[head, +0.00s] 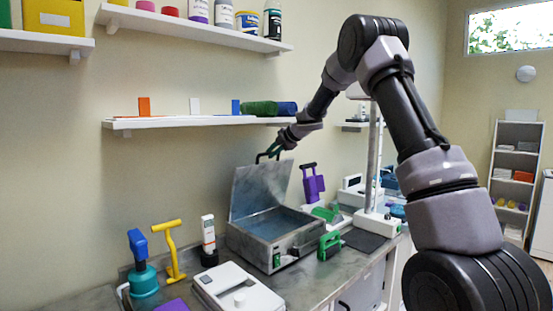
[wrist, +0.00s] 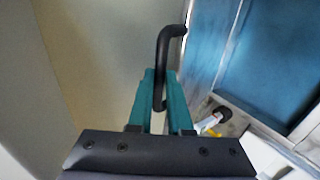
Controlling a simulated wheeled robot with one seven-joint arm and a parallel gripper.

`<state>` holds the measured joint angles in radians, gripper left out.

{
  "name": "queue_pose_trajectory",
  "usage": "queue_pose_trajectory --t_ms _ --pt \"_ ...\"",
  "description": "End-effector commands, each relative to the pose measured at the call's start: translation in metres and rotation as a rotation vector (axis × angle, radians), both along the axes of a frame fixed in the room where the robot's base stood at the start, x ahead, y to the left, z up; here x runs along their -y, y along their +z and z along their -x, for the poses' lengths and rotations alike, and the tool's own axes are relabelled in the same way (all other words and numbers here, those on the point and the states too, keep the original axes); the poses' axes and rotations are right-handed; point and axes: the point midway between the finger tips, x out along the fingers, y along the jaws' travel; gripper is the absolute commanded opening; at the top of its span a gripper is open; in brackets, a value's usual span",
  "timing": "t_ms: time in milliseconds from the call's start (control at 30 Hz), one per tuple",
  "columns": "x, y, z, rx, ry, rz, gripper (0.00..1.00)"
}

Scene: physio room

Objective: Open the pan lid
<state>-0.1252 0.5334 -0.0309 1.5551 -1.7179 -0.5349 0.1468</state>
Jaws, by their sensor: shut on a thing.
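The pan is a grey metal box (head: 272,257) with a bluish inside, standing on the counter. Its lid (head: 262,188) is raised at the back, close to upright. My gripper (head: 270,154) is at the top of the lid, shut on the lid's dark handle. In the wrist view, the teal fingers of my gripper (wrist: 160,98) close around the black curved handle (wrist: 172,45). The blue inner surface of the pan (wrist: 270,70) fills the right of the wrist view.
A wall shelf (head: 190,121) with small items runs just behind and above the lid. Left of the pan stand a yellow tool (head: 170,250), a blue and teal tool (head: 142,265) and a white scale (head: 238,290). A purple tool (head: 313,185) and a green object (head: 330,245) are at its right.

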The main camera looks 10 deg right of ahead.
Motion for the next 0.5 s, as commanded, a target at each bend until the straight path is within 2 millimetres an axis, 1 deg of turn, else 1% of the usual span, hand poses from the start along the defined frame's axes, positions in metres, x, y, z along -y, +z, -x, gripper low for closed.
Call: queue_pose_trajectory --t_ms 133,500 --pt "-0.0045 0.0037 -0.0041 0.002 0.004 0.001 0.00" --pt "-0.0056 0.0052 -0.0059 0.002 0.003 -0.001 0.00"
